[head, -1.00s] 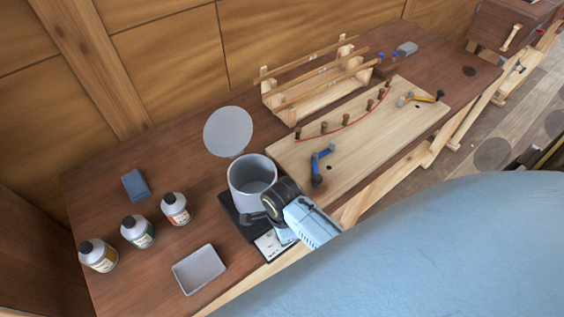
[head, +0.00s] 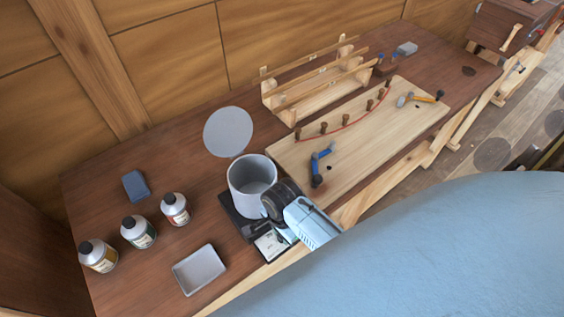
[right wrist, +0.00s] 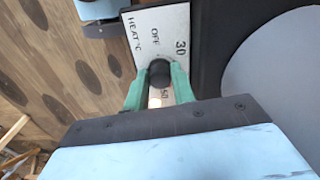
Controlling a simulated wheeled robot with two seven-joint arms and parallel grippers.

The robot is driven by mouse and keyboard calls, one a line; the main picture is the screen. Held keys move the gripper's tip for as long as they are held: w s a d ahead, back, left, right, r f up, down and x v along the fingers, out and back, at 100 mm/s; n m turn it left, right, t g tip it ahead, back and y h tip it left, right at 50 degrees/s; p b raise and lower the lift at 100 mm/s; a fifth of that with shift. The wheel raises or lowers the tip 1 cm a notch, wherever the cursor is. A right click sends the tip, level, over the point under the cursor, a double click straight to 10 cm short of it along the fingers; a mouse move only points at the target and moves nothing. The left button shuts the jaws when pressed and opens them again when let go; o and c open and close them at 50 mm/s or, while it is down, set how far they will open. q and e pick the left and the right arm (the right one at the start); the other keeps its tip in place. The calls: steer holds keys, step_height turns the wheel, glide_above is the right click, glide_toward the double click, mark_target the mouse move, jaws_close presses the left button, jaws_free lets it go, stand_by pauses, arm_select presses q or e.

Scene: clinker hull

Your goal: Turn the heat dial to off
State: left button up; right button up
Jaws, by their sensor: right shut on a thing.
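The heat dial is a black knob (right wrist: 159,72) on a white panel marked HEAT °C, OFF, 30 and 50 (right wrist: 150,20). The panel (head: 268,245) also shows in the head view, at the front of the black heater base (head: 228,207) under a grey pot (head: 238,178). My right gripper (right wrist: 159,82) has its green fingers shut on the knob, one on each side. A pale strip shows just below the knob between the fingers; I cannot tell whether it is the pointer. In the head view the gripper's blue body hides the knob. My left gripper is not in view.
A round grey lid (head: 228,131) is behind the pot. Several bottles (head: 139,232), a blue block (head: 136,186) and a grey tray (head: 200,270) are to the left. A wooden board with pegs and tools (head: 350,150) lies to the right.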

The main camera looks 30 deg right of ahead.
steer(key=n, duration=0.4)
steer(key=shift+n, duration=0.3)
steer(key=n, duration=0.3)
steer(key=shift+n, duration=0.3)
steer(key=n, duration=0.3)
steer(key=shift+d+n, duration=0.1)
steer(key=shift+n, duration=0.2)
steer(key=n, duration=0.4)
steer(key=shift+n, duration=0.3)
steer(key=n, duration=0.4)
steer(key=shift+d+n, duration=0.1)
steer(key=shift+n, duration=0.2)
steer(key=n, duration=0.3)
steer(key=shift+r+n, duration=0.1)
steer(key=shift+n, duration=0.2)
steer(key=n, duration=0.3)
steer(key=shift+n, duration=0.3)
steer(key=shift+w+n, duration=0.1)
steer(key=shift+n, duration=1.7)
